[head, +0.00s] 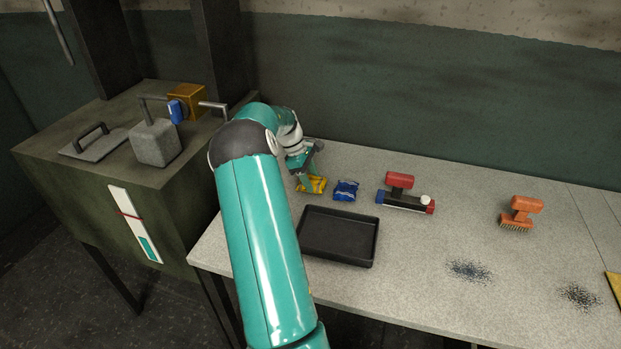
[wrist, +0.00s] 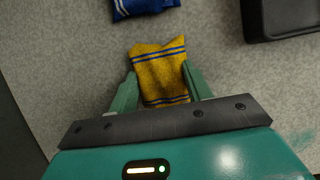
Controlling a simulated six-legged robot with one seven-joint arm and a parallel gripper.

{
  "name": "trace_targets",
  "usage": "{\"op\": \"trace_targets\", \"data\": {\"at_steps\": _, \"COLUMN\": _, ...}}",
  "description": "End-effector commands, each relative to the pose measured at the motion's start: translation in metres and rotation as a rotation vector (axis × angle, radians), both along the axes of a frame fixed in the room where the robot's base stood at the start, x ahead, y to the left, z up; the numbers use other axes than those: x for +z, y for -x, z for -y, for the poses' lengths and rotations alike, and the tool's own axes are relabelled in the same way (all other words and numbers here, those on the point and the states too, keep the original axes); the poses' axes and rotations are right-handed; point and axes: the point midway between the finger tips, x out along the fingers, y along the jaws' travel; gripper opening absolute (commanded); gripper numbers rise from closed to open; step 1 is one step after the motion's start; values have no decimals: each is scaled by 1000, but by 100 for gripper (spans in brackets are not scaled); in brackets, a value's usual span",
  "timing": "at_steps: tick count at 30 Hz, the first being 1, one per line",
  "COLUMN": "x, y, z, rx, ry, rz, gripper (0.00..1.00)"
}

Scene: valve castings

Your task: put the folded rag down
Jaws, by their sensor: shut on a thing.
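The folded rag is yellow with blue stripes; in the wrist view the yellow rag (wrist: 160,76) sits between the two green fingers of my gripper (wrist: 162,88). My gripper is shut on it. In the head view the yellow rag (head: 316,185) shows at the back left of the grey table, below my gripper (head: 308,180). It is at or very near the table surface; I cannot tell whether it touches. A blue folded rag (head: 345,190) lies just to its right, apart from it, and shows at the top of the wrist view (wrist: 145,8).
A black tray (head: 340,264) lies in front of the rags. Dark speckled patches (head: 469,271) mark the table (head: 420,285). A dark green cabinet (head: 100,210) stands left with metal pieces on top.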

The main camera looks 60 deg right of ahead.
Motion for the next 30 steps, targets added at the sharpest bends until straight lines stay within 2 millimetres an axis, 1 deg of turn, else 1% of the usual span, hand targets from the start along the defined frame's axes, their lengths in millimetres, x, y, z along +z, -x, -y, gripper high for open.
{"op": "trace_targets", "data": {"at_steps": 5, "x": -3, "y": 0, "z": 0, "rx": 1, "ry": 0, "rz": 0, "gripper": 19}}
{"op": "trace_targets", "data": {"at_steps": 6, "x": -3, "y": 0, "z": 0, "rx": 1, "ry": 0, "rz": 0, "gripper": 51}}
{"op": "trace_targets", "data": {"at_steps": 8, "x": -3, "y": 0, "z": 0, "rx": 1, "ry": 0, "rz": 0, "gripper": 63}}
{"op": "trace_targets", "data": {"at_steps": 9, "x": -3, "y": 0, "z": 0, "rx": 0, "ry": 0, "rz": 0, "gripper": 71}}
{"op": "trace_targets", "data": {"at_steps": 17, "x": -2, "y": 0, "z": 0, "rx": 1, "ry": 0, "rz": 0, "gripper": 71}}
{"op": "trace_targets", "data": {"at_steps": 21, "x": 4, "y": -2, "z": 0, "rx": 1, "ry": 1, "rz": 0, "gripper": 71}}
{"op": "trace_targets", "data": {"at_steps": 23, "x": 10, "y": -5, "z": 0, "rx": 2, "ry": 1, "rz": 1, "gripper": 71}}
{"op": "trace_targets", "data": {"at_steps": 26, "x": 27, "y": -12, "z": -1, "rx": 2, "ry": 3, "rz": 2, "gripper": 71}}
{"op": "trace_targets", "data": {"at_steps": 30, "x": 55, "y": -24, "z": -3, "rx": 2, "ry": 4, "rz": 3, "gripper": 71}}
